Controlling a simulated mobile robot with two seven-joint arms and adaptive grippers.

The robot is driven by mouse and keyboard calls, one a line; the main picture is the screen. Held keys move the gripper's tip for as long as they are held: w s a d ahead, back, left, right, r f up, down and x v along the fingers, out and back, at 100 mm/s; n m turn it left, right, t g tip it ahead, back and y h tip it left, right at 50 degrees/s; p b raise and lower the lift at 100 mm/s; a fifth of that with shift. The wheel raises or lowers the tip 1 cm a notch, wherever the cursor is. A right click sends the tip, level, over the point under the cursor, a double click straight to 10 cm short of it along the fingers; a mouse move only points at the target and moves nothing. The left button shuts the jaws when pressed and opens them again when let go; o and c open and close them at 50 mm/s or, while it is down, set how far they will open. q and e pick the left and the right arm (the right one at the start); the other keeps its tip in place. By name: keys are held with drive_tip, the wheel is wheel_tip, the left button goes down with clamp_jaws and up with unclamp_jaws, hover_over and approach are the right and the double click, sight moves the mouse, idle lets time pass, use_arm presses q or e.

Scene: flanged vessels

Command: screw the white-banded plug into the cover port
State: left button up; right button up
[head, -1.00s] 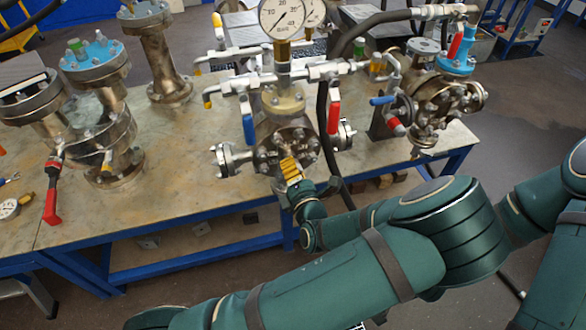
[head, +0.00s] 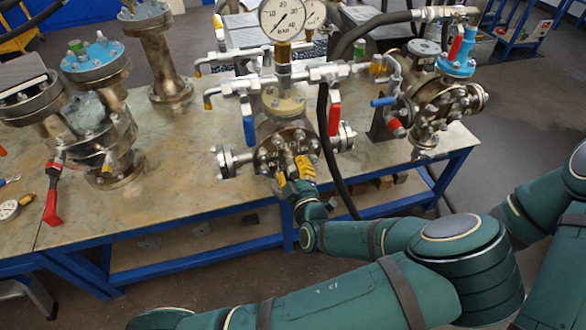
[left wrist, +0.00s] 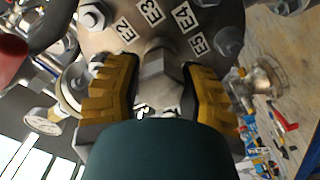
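The round metal cover (head: 270,151) faces forward on the vessel below the pressure gauge. It fills the top of the left wrist view (left wrist: 115,35), with labels E2 to E5 and bolts around it. A silver hex-headed plug (left wrist: 156,70) sits at the cover's face between my fingers. I see no clear white band on it, and its seating depth cannot be told. My left gripper (head: 294,172) is at the cover. Its yellow ribbed fingers, also in the left wrist view (left wrist: 160,92), stand apart on either side of the plug, with gaps visible. My right gripper is out of view.
A red lever (head: 334,114) and a blue lever (head: 249,124) hang close above the cover. A black hose (head: 325,140) runs down just right of it. Other flanged vessels (head: 100,125) stand left on the bench (head: 190,190). The bench's front middle is fairly clear.

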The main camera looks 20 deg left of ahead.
use_arm(q)
drive_tip(key=shift+o, duration=1.1)
